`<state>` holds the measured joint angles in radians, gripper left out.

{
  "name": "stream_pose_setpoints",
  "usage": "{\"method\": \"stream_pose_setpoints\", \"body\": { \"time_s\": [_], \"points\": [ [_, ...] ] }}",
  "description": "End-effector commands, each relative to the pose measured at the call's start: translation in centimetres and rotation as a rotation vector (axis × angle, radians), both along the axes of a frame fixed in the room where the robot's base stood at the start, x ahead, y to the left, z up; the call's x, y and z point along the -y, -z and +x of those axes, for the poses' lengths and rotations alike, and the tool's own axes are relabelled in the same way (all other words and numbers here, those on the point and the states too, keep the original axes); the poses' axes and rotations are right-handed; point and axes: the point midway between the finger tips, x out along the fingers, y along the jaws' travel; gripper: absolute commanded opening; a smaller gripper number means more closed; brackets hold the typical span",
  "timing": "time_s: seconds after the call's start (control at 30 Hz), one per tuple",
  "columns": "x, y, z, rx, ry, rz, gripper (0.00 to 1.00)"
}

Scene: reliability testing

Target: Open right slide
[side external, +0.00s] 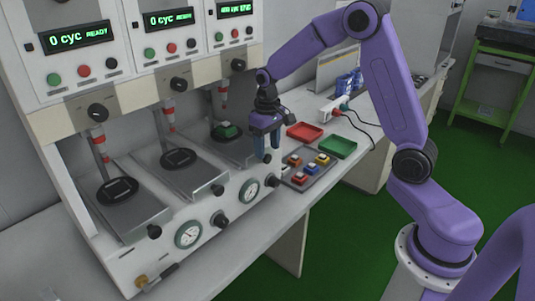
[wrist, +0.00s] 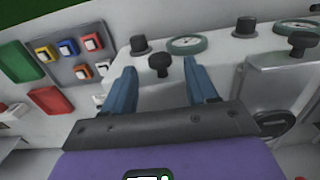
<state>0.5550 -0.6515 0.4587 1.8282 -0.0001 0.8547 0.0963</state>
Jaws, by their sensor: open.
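In the wrist view, the knob (wrist: 159,64) shows between and slightly beyond the two fingertips of my gripper (wrist: 160,74). I cannot tell whether the fingers touch it. Much of the slide is hidden by my gripper in the wrist view.
The middle slide (side external: 187,178) and left slide (side external: 125,212) have similar knobs. Gauges (side external: 188,234) line the machine's front. A grey tray (side external: 318,178) with several coloured blocks, a red bin (side external: 305,132) and a green bin (side external: 338,146) lie to the right. Cables cross the bench behind.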

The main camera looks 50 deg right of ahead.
Motion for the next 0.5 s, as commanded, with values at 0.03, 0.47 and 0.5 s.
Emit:
{"method": "stream_pose_setpoints", "body": {
  "time_s": [0.03,0.47,0.5],
  "points": [
    [0.1,0.8,-0.1,-0.004,0.001,0.0,0.58],
    [0.0,3.2,0.0,0.0,0.0,0.0,0.58],
    [0.0,3.2,0.0,0.0,0.0,0.0,0.58]
  ]
}}
